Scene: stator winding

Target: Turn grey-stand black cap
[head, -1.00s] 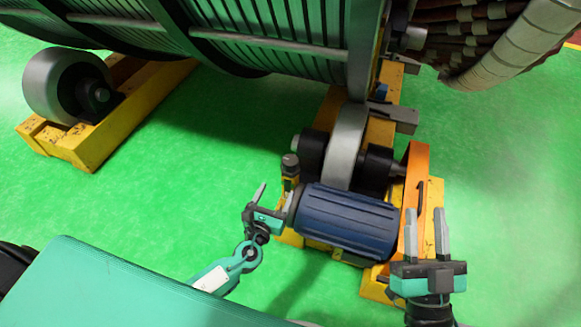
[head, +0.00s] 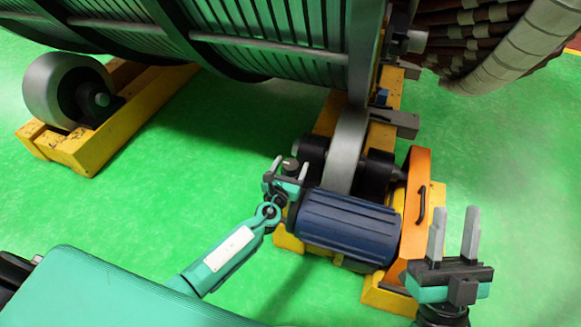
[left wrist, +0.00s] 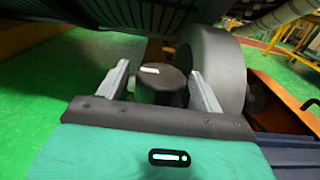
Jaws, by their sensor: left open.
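The black cap (left wrist: 160,86) stands upright between the two fingers of my left gripper (left wrist: 160,78) in the left wrist view, with a small white mark on its top. In the head view the cap (head: 290,163) is partly hidden by the fingers. My left gripper (head: 290,164) is open around the cap, and a gap shows on each side of it in the left wrist view. What carries the cap is mostly hidden. My right gripper (head: 456,212) is open and empty at the right.
A blue ribbed motor (head: 345,228) lies right beside the left gripper. A large grey roller wheel (head: 347,150) stands behind on the yellow frame (head: 392,297). An orange guard (head: 413,205) stands between motor and right gripper. The green drum (head: 300,40) overhangs above.

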